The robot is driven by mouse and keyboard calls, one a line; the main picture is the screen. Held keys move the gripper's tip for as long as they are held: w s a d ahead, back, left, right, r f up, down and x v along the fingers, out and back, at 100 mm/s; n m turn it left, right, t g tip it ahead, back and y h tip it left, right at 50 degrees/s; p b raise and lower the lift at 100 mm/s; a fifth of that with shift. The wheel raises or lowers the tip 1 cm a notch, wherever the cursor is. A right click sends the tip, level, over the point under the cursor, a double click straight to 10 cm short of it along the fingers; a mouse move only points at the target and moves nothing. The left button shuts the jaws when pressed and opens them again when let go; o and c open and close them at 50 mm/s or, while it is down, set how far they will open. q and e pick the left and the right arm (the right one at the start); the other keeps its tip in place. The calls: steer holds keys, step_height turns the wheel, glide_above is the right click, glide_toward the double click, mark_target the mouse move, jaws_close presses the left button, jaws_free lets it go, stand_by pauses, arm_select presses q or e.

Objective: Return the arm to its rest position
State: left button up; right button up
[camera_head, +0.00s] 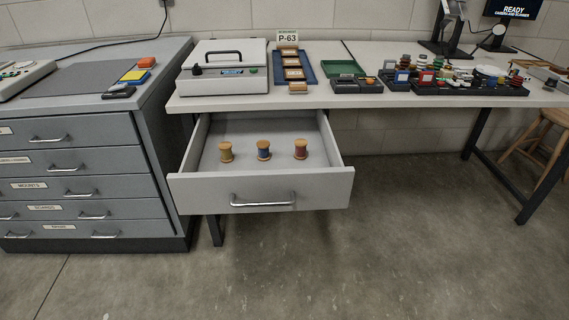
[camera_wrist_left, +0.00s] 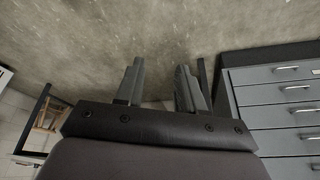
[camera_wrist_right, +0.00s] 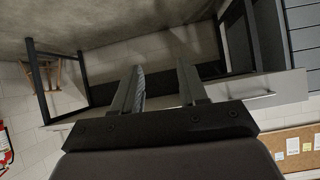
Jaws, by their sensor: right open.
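Neither arm shows in the head view. My left gripper (camera_wrist_left: 160,66) shows in the left wrist view with its two fingers apart and nothing between them; bare floor lies beyond. My right gripper (camera_wrist_right: 160,66) shows in the right wrist view, open and empty, with the underside of the workbench and the drawer beyond its fingers. No contact with any object is visible for either gripper.
A drawer (camera_head: 261,191) stands pulled out under the workbench (camera_head: 415,99), holding three thread spools (camera_head: 264,150). A grey cabinet (camera_head: 84,126) stands at left. A stool (camera_head: 545,139) is at far right. The floor (camera_head: 400,250) in front is clear.

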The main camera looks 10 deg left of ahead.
arm_select(q)
steer(key=w+d+f+t+h, duration=0.3)
steer(key=w+d+f+t, duration=0.15)
steer(key=w+t, duration=0.2)
step_height(320, 180, up, 16)
steer(key=s+a+y+p, duration=0.1)
steer(key=a+p, duration=0.1)
steer(key=p, duration=1.8)
steer(key=shift+s, duration=0.15)
arm_select(e)
step_height(320, 180, up, 15)
steer(key=s+d, duration=0.1)
steer(key=d, duration=0.1)
steer(key=shift+s+d+r+h, duration=0.15)
steer(key=shift+s+d+h, duration=0.15)
steer(key=shift+h, duration=0.1)
